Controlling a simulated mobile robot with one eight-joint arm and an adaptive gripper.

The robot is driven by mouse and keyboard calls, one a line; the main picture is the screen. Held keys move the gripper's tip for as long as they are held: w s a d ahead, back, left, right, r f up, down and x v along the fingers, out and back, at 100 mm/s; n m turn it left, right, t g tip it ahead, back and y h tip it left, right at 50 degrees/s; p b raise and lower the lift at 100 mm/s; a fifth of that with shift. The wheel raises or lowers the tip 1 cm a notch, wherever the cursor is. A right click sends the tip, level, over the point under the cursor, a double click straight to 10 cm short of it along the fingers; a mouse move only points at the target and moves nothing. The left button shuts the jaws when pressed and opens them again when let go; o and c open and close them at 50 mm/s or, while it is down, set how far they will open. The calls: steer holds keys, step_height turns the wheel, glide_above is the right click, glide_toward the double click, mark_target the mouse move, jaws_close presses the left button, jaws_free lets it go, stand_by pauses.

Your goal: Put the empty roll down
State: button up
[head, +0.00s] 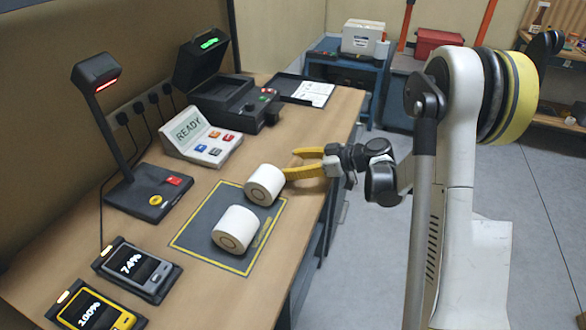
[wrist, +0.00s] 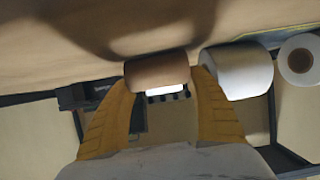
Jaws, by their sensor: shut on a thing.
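My gripper (head: 291,164) is over the right part of the workbench, its yellow fingers pointing left. In the wrist view its fingers (wrist: 164,76) are closed around a brown bare roll, the empty roll (wrist: 157,70); a bright white patch shows at its lower edge. In the head view I cannot make out the empty roll against the wood. One white roll (head: 265,186) lies at the mat's upper edge, close to the lower finger. A second white roll (head: 236,230) lies on the mat. Two white rolls also show right of the fingers in the wrist view (wrist: 240,72).
The dark mat (head: 199,229) has a yellow border. A READY panel (head: 200,138), a scanner stand (head: 148,195), an open-lidded printer (head: 228,105) and two handheld devices (head: 137,268) line the bench (head: 335,120). Bare wood surrounds the mat.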

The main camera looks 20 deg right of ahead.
steer(key=shift+f, duration=0.2)
steer(key=o, duration=0.6)
